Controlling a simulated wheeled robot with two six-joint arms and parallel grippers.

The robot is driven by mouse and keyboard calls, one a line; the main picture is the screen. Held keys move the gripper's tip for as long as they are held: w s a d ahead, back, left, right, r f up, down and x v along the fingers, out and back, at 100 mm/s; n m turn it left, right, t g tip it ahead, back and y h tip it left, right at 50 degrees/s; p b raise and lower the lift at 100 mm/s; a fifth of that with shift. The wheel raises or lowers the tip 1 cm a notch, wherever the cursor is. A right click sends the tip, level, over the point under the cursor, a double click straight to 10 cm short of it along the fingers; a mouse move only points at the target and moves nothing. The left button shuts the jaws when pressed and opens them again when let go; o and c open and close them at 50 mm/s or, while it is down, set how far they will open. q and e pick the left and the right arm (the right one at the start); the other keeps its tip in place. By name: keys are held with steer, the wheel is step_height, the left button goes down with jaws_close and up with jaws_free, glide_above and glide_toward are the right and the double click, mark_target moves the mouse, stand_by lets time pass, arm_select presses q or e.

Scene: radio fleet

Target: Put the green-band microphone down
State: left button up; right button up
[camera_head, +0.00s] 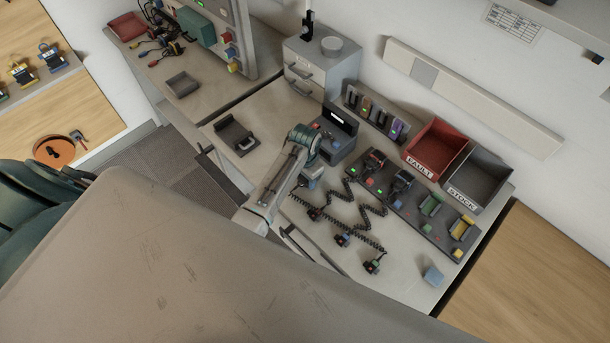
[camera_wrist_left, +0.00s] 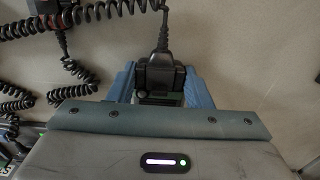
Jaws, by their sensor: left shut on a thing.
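My left gripper (camera_head: 311,181) is over the desk, in front of the black radio unit (camera_head: 336,138). In the left wrist view its blue fingers (camera_wrist_left: 160,88) are shut on a black microphone (camera_wrist_left: 160,72) with a coiled cord running up from it. My right gripper is not in view.
Several corded microphones lie on the desk, one with green on it (camera_head: 372,266). A charging strip (camera_head: 412,200) stands behind them, then a red FAULT bin (camera_head: 437,148) and grey STOCK bin (camera_head: 478,177). A light-blue block (camera_head: 432,276) sits near the front right, with bare desk around it.

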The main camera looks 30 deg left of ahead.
arm_select(q)
steer(key=shift+s+f, duration=0.2)
steer(key=shift+f, duration=0.2)
steer(key=shift+c, duration=0.9)
steer(key=o, duration=1.1)
steer(key=shift+o, duration=0.4)
steer(key=shift+w, duration=0.2)
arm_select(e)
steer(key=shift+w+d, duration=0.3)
arm_select(q)
steer(key=shift+r, duration=0.25)
step_height(320, 180, up, 13)
steer(key=b, duration=0.2)
steer(key=shift+b, duration=0.35)
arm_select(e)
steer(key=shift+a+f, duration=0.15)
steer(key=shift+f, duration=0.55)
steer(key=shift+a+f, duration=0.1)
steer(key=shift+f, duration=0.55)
arm_select(q)
steer(key=shift+f, duration=0.1)
